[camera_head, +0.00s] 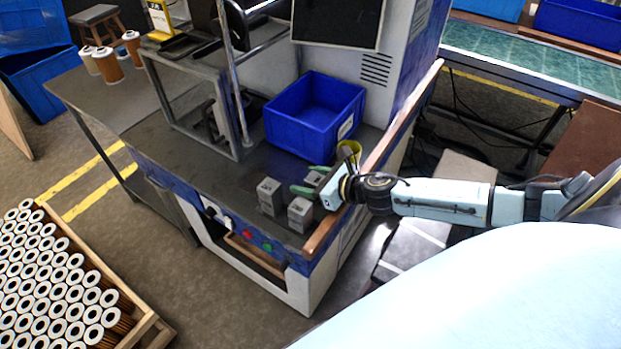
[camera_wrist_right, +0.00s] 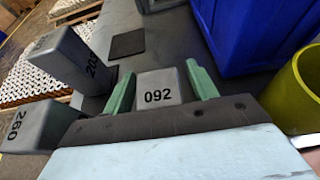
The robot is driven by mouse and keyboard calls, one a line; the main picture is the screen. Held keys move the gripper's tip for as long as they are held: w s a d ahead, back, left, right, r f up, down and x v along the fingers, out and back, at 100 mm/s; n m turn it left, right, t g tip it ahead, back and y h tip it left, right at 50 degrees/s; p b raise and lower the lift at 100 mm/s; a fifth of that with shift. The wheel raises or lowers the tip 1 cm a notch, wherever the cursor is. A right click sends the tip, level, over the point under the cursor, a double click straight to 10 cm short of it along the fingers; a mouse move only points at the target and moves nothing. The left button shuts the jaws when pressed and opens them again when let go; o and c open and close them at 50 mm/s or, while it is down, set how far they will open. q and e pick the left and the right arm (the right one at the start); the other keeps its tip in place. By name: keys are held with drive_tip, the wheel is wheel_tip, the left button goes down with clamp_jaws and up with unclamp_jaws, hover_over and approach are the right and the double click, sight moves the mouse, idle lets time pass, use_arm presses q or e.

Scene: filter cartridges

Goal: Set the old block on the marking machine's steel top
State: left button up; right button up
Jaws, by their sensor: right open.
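Several grey blocks stand on the marking machine's dark steel top (camera_head: 205,172). I cannot tell which is the old one. In the head view two blocks stand clear of my fingers, one at the left (camera_head: 270,195) and one nearer the front edge (camera_head: 300,213). My right gripper (camera_head: 312,181) is open, its green fingers on either side of block 092, with small gaps visible. My left gripper is out of view.
A blue bin (camera_head: 315,112) stands just behind the blocks. A yellow-green cup (camera_wrist_right: 297,88) is close to my right gripper. A wooden rail (camera_head: 402,118) edges the machine's right side. A dark square pad (camera_wrist_right: 128,43) lies flat beyond block 092.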

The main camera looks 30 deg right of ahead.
drive_tip(key=shift+r, duration=0.15)
drive_tip(key=v, duration=0.5)
drive_tip(key=shift+s+d, duration=0.2)
drive_tip(key=shift+s, duration=0.15)
drive_tip(key=shift+v, duration=0.85)
drive_tip(key=shift+r, duration=0.15)
